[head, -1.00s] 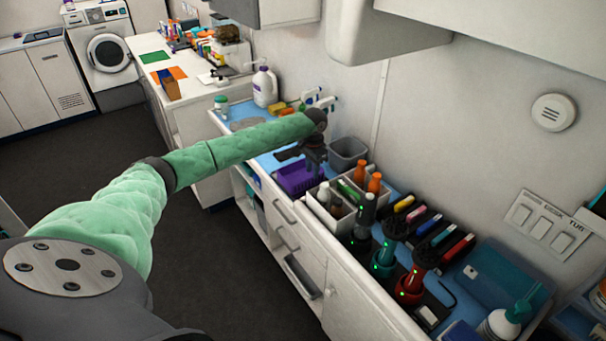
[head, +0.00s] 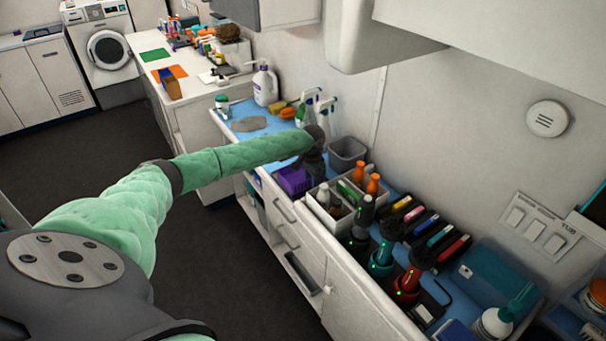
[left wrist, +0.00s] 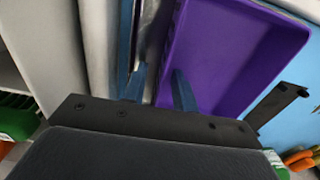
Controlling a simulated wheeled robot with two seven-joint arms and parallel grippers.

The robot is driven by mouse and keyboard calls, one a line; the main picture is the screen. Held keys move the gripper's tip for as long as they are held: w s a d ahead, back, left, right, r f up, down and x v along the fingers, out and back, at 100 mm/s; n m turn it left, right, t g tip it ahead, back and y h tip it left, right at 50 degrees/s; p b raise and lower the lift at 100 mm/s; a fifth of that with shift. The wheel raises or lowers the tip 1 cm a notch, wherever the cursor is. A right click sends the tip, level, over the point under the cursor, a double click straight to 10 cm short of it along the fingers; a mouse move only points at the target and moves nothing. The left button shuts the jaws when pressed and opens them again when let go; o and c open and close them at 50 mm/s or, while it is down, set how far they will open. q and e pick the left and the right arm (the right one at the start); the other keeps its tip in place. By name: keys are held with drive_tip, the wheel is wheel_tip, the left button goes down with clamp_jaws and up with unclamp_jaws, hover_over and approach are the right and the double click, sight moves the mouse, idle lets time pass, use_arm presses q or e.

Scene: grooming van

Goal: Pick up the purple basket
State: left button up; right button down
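The purple basket (head: 293,181) sits on the blue-topped counter near its front edge, left of the white divided caddy. My left gripper (head: 312,172) is low over it and hides its right part in the head view. In the left wrist view the basket (left wrist: 235,50) fills the upper right, its inside empty where it shows. The two blue fingers of the left gripper (left wrist: 158,90) stand apart, one over the basket's inside and one outside its side wall. I cannot tell whether they touch the wall. My right gripper is not in view.
A grey bin (head: 347,153) stands just behind the gripper, near the wall. The white caddy (head: 322,208) with bottles is close on the right. Spray bottles and a white jug (head: 265,85) stand farther back. The counter left of the basket is mostly clear.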

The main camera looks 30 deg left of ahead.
use_arm(q)
clamp_jaws()
drive_tip(key=shift+r, duration=0.15)
